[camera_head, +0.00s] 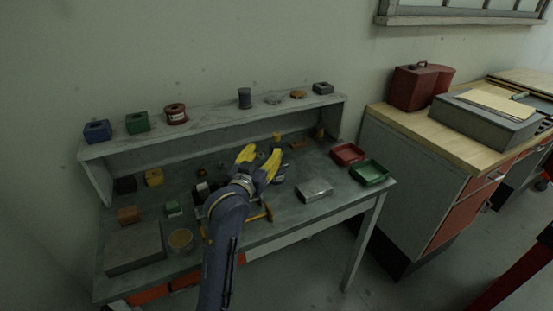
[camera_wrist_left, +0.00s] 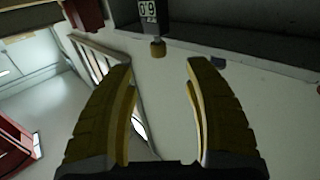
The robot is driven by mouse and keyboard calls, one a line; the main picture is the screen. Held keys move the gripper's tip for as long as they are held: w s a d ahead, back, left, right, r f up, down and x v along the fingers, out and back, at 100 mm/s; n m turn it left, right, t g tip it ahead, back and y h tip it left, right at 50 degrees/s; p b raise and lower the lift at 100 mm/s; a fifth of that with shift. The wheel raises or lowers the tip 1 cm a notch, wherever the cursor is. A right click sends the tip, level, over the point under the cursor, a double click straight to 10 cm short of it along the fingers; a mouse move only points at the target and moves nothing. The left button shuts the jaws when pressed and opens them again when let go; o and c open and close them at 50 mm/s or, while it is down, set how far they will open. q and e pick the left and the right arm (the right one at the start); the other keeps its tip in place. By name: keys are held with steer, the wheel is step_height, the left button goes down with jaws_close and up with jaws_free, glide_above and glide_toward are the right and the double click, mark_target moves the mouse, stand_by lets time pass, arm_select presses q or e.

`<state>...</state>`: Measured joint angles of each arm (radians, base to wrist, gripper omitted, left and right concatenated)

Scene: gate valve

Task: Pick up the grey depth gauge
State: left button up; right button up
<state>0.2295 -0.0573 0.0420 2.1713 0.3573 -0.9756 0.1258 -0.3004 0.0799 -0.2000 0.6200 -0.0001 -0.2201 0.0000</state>
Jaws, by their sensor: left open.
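A dark grey gauge (camera_wrist_left: 148,14) with a white number display and a brass-coloured knob (camera_wrist_left: 157,48) shows at the top of the left wrist view. It is cut off by the frame's top edge. It lies beyond my open left fingers (camera_wrist_left: 160,85), near the middle of their gap and apart from them. In the head view my left gripper (camera_head: 258,158) is over the workbench, open, with yellow fingers and nothing between them. A small upright thing with a yellowish top (camera_head: 276,138) stands just past the fingers; I cannot tell whether it is the gauge. My right gripper is out of view.
The bench (camera_head: 235,240) has a raised back shelf (camera_head: 210,120) with several small blocks and spools. Red (camera_head: 347,153) and green (camera_head: 369,172) trays and a pale metal box (camera_head: 314,191) lie to the right. A grey block (camera_head: 134,246) and a round tin (camera_head: 180,239) lie front left.

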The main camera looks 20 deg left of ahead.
mark_target(275, 140)
arm_select(q)
steer(key=shift+w+d+f, duration=0.1)
steer(key=shift+w+d, duration=0.1)
steer(key=shift+w, duration=2.45)
steer(key=shift+w+d+f, duration=0.1)
steer(key=shift+w+d, duration=0.05)
steer(key=shift+w, duration=2.5)
steer(key=shift+c, duration=0.3)
jaws_close()
